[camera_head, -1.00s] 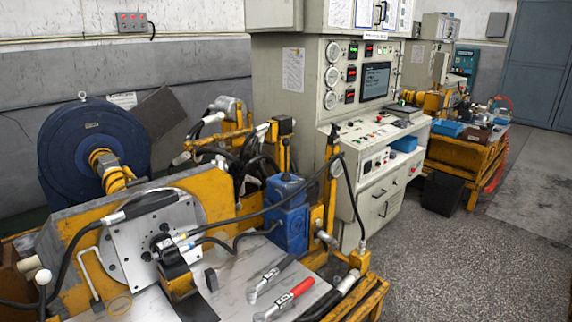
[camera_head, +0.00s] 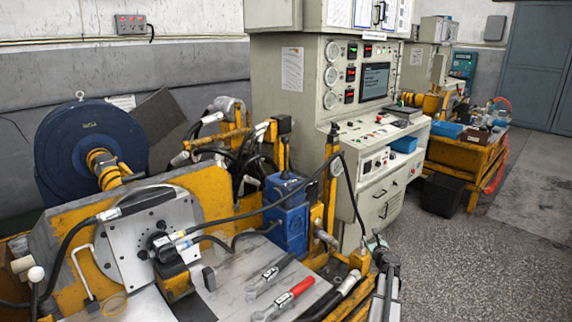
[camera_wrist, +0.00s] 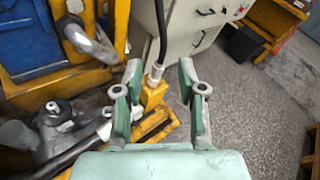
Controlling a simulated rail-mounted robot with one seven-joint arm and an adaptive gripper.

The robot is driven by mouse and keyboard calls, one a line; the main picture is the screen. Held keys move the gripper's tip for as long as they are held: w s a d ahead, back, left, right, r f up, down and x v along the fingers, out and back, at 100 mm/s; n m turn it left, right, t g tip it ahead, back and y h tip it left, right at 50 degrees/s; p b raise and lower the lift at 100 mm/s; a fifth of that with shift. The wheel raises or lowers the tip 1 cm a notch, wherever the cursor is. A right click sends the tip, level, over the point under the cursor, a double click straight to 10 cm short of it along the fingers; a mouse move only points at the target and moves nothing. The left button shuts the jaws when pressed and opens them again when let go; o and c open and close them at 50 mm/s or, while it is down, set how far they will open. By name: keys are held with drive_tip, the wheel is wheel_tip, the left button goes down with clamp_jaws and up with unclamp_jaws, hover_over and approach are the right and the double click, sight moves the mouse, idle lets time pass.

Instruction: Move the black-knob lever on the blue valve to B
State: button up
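The blue valve (camera_head: 288,218) stands upright at the right end of the test bench. A dark knob (camera_head: 284,124) shows above it; I cannot tell for sure whether it belongs to the valve's lever. No B mark is readable. Part of a blue body shows at the left of the wrist view (camera_wrist: 40,45), with a grey metal handle or fitting (camera_wrist: 88,40) in front. My gripper (camera_head: 385,256) is to the right of the valve and lower, apart from it, beyond the bench's right edge. In the wrist view (camera_wrist: 160,82) its fingers are apart with nothing held.
A black hose runs down to a fitting on a yellow block (camera_wrist: 152,92), close ahead of my gripper. A red-handled wrench (camera_head: 285,298) lies on the bench plate. The control cabinet (camera_head: 375,200) stands behind. Open speckled floor (camera_head: 465,265) is to the right.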

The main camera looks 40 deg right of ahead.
drive_tip(key=w+r+m+t+p, duration=0.1)
drive_tip(key=w+r, duration=0.3)
drive_tip(key=r, duration=0.3)
drive_tip(key=w+r+m+t+p, duration=0.1)
drive_tip(key=w+r+t, duration=0.1)
drive_tip(key=w+r, duration=0.35)
drive_tip(key=n+t+y+p, duration=0.3)
drive_tip(key=n+y+p, duration=0.2)
drive_tip(key=y+p, duration=0.25)
approach(285, 146)
drive_tip(key=shift+y, duration=0.35)
drive_tip(key=w, duration=0.3)
drive_tip(key=w+d, duration=0.1)
drive_tip(key=w, duration=0.3)
drive_tip(key=w+b, duration=0.1)
drive_tip(key=w, duration=0.2)
drive_tip(key=shift+w+d+f, duration=0.1)
drive_tip(key=shift+w+d, duration=0.15)
clamp_jaws()
